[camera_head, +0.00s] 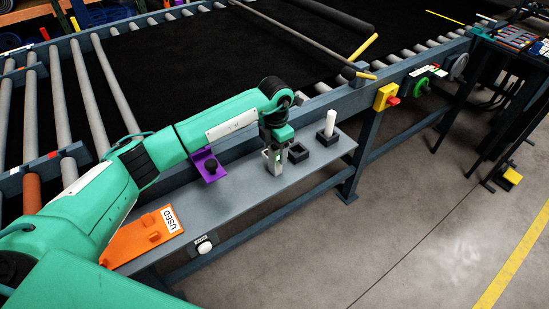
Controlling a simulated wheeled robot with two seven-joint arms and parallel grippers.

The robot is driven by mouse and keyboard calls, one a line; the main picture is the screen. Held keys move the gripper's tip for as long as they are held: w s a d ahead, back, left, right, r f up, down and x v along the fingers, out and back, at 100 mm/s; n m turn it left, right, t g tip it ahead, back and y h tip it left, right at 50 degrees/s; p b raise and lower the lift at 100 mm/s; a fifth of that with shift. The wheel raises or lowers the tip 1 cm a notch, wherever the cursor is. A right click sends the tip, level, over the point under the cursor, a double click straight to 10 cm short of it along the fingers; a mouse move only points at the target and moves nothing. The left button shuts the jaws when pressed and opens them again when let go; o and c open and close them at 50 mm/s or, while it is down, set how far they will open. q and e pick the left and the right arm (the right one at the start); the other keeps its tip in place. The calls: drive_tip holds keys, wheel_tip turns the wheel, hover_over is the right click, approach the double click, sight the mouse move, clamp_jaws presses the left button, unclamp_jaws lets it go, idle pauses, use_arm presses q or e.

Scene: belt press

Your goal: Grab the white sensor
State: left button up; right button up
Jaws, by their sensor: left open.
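The white sensor (330,123) is a small white cylinder standing upright in a black square holder (328,138) near the right end of the grey shelf. My left gripper (272,170) points down over the shelf, to the left of the sensor and apart from it. A second black square holder (298,152) lies between them and looks empty. The gripper is open; its fingertips are small and dark, and I cannot tell whether they touch the shelf. My right gripper is not in view.
The grey shelf (240,187) runs beside the roller conveyor (70,95). An orange tray marked USED (130,243) lies at its left end. A purple bracket with a black knob (209,165) stands behind. A yellow box with a red button (386,97) is on the frame.

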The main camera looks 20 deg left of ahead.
use_arm(q)
drive_tip(key=shift+f, duration=1.05)
drive_tip(key=c, duration=1.2)
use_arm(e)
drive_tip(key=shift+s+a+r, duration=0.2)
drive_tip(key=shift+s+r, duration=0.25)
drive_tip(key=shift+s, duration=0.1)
use_arm(q)
drive_tip(key=shift+r, duration=0.2)
drive_tip(key=shift+r, duration=0.55)
wheel_tip(320, 180, up, 19)
drive_tip(key=b, duration=0.6)
drive_tip(key=shift+f, duration=0.15)
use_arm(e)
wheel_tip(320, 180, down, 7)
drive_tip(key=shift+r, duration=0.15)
